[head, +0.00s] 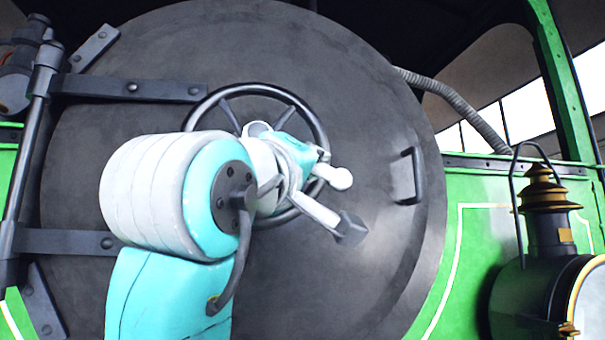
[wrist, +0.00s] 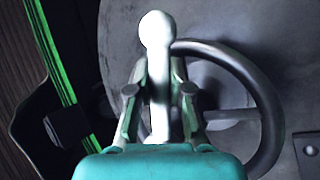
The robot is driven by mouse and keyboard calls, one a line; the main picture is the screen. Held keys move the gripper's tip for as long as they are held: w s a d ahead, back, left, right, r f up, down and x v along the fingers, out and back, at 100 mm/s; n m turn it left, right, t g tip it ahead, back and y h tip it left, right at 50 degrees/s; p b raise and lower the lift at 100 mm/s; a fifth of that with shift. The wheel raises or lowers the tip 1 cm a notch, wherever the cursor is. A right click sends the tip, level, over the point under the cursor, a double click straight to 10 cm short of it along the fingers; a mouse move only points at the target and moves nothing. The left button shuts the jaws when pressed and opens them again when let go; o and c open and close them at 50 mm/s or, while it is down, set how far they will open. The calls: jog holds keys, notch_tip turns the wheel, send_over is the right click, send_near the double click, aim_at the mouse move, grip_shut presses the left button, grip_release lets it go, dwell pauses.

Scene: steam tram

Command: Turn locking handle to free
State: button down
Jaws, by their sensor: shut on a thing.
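The locking handle (wrist: 157,60) is a pale lever with a round ball end, and it runs between my fingers in the wrist view. Its ball end (head: 340,178) shows in the head view at the right side of the dark handwheel (head: 322,126). My gripper (wrist: 159,92) is shut on the lever below the ball, with one finger on each side. The wheel rim (wrist: 262,85) curves close by on the right in the wrist view. My arm hides the wheel's lower left part and most of my gripper in the head view.
The round dark door (head: 300,290) fills the middle of the head view. A bar-shaped grab handle (head: 417,175) stands out at its right. Hinge straps (head: 130,88) cross its left side. A lamp (head: 545,270) stands at the lower right.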

jog(key=r+n+t, duration=0.1)
jog(key=n, duration=0.1)
jog(key=d+r+n+t+y, duration=0.1)
jog(key=n, duration=0.1)
jog(key=shift+w+r+n+t+y, duration=0.1)
jog(key=shift+r+n+t+y, duration=0.2)
jog(key=shift+n, duration=0.1)
jog(key=r+n+y, duration=0.1)
jog(key=n+t+y, duration=0.1)
jog(key=n, duration=0.1)
jog(key=shift+r+n, duration=0.3)
jog(key=shift+r, duration=0.05)
jog(key=shift+a+r+n+t+y, duration=0.15)
jog(key=shift+r+n+t+y, duration=0.2)
jog(key=shift+n+y, duration=0.6)
jog(key=shift+a+r+n+t+y, duration=0.1)
jog(key=shift+r+n+t+y, duration=0.25)
jog(key=shift+n+y, duration=0.6)
jog(key=shift+r, duration=0.1)
jog(key=c, duration=1)
grip_release()
jog(key=shift+c, duration=0.2)
jog(key=shift+s+f, duration=0.35)
jog(key=shift+s, duration=0.05)
jog(key=v, duration=1.1)
